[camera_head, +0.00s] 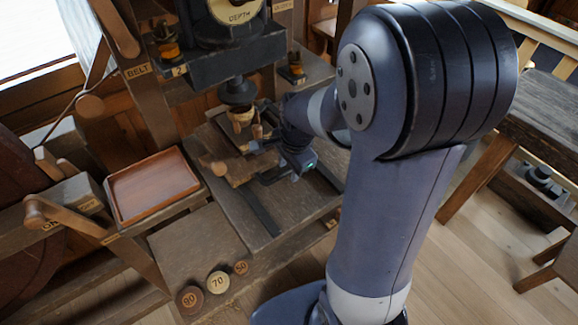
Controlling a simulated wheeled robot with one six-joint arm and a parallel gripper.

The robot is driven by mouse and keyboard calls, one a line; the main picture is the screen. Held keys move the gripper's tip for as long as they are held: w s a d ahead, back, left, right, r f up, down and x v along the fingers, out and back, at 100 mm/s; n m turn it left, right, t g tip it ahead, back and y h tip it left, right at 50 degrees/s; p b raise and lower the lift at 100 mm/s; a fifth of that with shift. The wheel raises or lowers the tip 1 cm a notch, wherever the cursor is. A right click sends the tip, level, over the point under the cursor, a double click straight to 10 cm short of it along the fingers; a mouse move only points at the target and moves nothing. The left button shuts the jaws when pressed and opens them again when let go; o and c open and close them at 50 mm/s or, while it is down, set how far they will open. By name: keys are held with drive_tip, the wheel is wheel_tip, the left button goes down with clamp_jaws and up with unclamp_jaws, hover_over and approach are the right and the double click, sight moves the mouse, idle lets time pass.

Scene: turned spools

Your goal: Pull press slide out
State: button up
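The press (232,50) stands at the upper middle, a dark head with a DEPTH dial above a round dark chuck (238,92). Below the chuck is the wooden slide (238,172), with a small turned wooden piece (241,114) on it and a rounded wooden knob (219,168) at its near left. A dark track (262,212) runs from the slide toward the front of the bench. My gripper (259,163) reaches in from the right at the slide's right side. Its two dark fingers look apart, with no thing clearly held; whether they touch the slide cannot be told.
A wooden tray (150,185) is at left, beside a lever (70,217). Round tokens marked 90 (190,299), 70 (217,282) and 50 (241,267) sit at the bench's front edge. The bench top before the slide is clear. Another table (545,110) stands right.

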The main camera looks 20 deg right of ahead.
drive_tip(key=shift+w+a+f, duration=0.25)
drive_tip(key=shift+a+f, duration=0.1)
drive_tip(key=shift+a, duration=0.1)
drive_tip(key=shift+d, duration=0.1)
drive_tip(key=shift+c, duration=0.2)
clamp_jaws()
